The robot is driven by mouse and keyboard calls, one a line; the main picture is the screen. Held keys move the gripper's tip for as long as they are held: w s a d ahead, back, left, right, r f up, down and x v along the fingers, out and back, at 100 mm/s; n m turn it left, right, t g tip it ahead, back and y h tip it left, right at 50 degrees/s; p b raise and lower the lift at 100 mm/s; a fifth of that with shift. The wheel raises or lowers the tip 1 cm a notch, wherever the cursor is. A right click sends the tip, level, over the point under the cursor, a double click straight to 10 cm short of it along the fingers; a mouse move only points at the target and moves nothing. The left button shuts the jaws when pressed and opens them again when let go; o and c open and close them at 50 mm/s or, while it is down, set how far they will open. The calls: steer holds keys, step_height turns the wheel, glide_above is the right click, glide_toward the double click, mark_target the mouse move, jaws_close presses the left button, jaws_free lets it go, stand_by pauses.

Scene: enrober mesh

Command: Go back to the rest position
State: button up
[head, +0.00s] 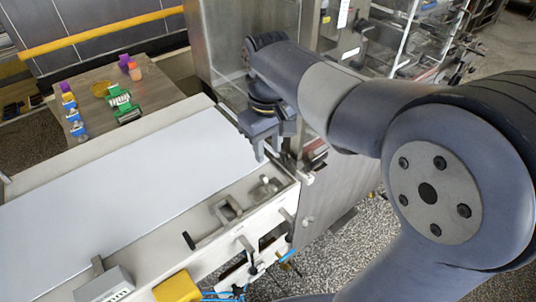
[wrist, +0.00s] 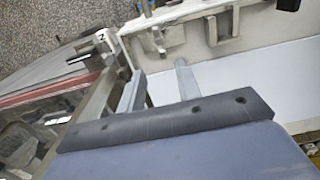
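My gripper (head: 268,152) hangs at the end of my bent arm, over the right end of the white conveyor belt (head: 130,185) in the head view. In the wrist view its two fingers (wrist: 159,72) stand apart with nothing between them. The gripper looks open and empty. The belt's white surface also shows in the wrist view (wrist: 255,68), to the right of the fingers. How far the fingertips are above the machine edge is hard to tell.
A steel cabinet (head: 222,45) stands close behind my gripper. A low wooden table (head: 160,92) at the back left holds several coloured pieces. A yellow box (head: 177,287) and a grey box (head: 104,285) sit at the conveyor's near side. The belt is bare.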

mark_target(268, 181)
stand_by(0.3)
step_height(268, 181, down, 11)
steer(key=shift+r, duration=0.1)
stand_by(0.4)
stand_by(0.4)
